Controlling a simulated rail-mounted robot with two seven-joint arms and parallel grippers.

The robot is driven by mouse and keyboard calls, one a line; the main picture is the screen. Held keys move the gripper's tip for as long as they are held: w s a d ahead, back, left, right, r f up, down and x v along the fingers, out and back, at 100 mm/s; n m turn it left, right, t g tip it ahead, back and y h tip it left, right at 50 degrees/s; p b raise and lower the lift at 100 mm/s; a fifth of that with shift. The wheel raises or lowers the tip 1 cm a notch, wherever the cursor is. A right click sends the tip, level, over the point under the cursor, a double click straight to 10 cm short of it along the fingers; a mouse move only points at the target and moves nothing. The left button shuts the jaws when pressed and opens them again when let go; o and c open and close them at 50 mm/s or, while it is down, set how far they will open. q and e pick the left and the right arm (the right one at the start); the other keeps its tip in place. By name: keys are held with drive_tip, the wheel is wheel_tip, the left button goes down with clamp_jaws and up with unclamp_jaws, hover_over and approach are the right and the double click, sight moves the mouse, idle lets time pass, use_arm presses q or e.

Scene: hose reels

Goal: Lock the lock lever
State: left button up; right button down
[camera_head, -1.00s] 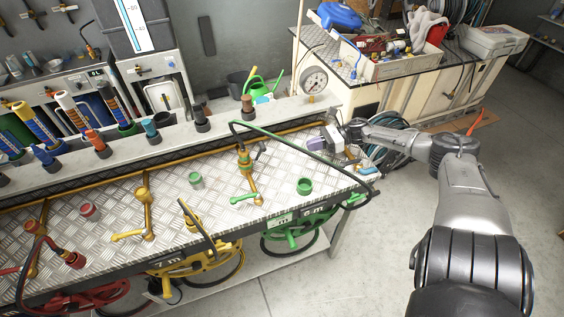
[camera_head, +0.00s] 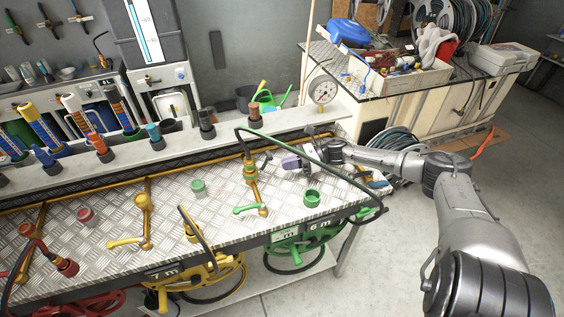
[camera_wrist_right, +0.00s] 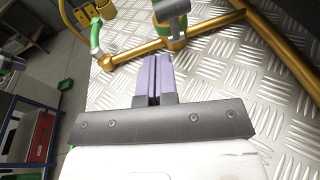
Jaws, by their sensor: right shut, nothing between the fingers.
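A green-handled lever (camera_head: 250,209) sits at the foot of the brass pipe with the green hose fitting, on the metal bench. A green lever (camera_wrist_right: 95,37) also shows at upper left in the right wrist view, beside a brass pipe joint (camera_wrist_right: 175,43). I cannot tell for certain which lever is the lock lever. My right gripper (camera_head: 290,161), with purple fingers, is to the right of the brass fitting and apart from it. In the right wrist view its fingers (camera_wrist_right: 154,62) are shut and empty, pointing toward the brass pipe. My left gripper is out of view.
A yellow lever (camera_head: 128,242) stands farther left on the bench. A green cap (camera_head: 312,198) and a grey-green cap (camera_head: 198,187) sit on the bench. Hose reels hang below the front edge.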

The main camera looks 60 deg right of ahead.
sight(265, 163)
drive_tip(key=shift+w+a+r, duration=0.5)
drive_tip(key=shift+w+r, duration=0.25)
drive_tip(key=shift+r, duration=0.05)
drive_tip(key=shift+w+a+r, duration=0.1)
drive_tip(key=shift+w, duration=0.05)
drive_tip(key=shift+w+a+r, duration=0.3)
drive_tip(key=shift+a+r, duration=0.1)
drive_tip(key=shift+r, duration=0.2)
